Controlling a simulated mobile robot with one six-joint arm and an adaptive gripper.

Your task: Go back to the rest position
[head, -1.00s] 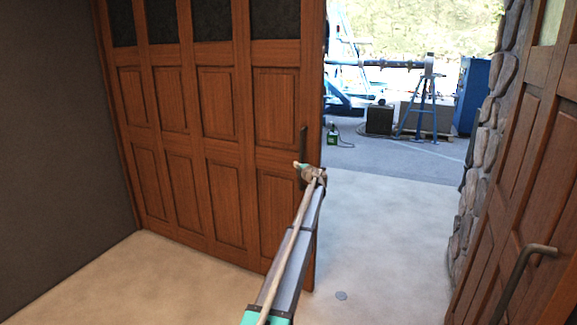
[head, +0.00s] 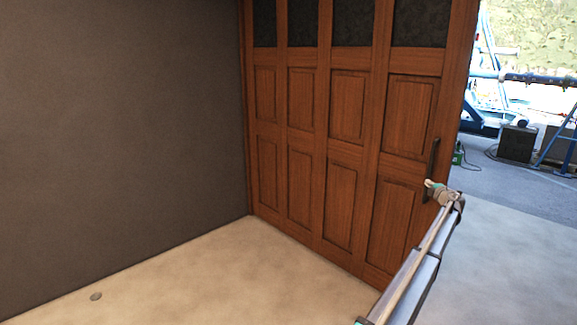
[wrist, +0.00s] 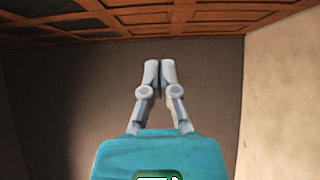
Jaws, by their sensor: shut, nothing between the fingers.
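My arm reaches up from the bottom of the head view, right of centre. My gripper (head: 429,184) is at its far end and looks small there, in front of the open wooden door (head: 330,150) and close in the picture to its dark handle (head: 432,165). I cannot tell the gap between them. In the wrist view, my gripper (wrist: 159,72) has its two grey fingertips together, with nothing between them. Behind the fingers is a plain dark wall.
The dark wall (head: 120,130) fills the left side. Bare pale floor (head: 190,275) lies before it, with a small round grey spot (head: 96,296). Right of the door is an opening to a paved yard with blue equipment and a dark box (head: 516,143).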

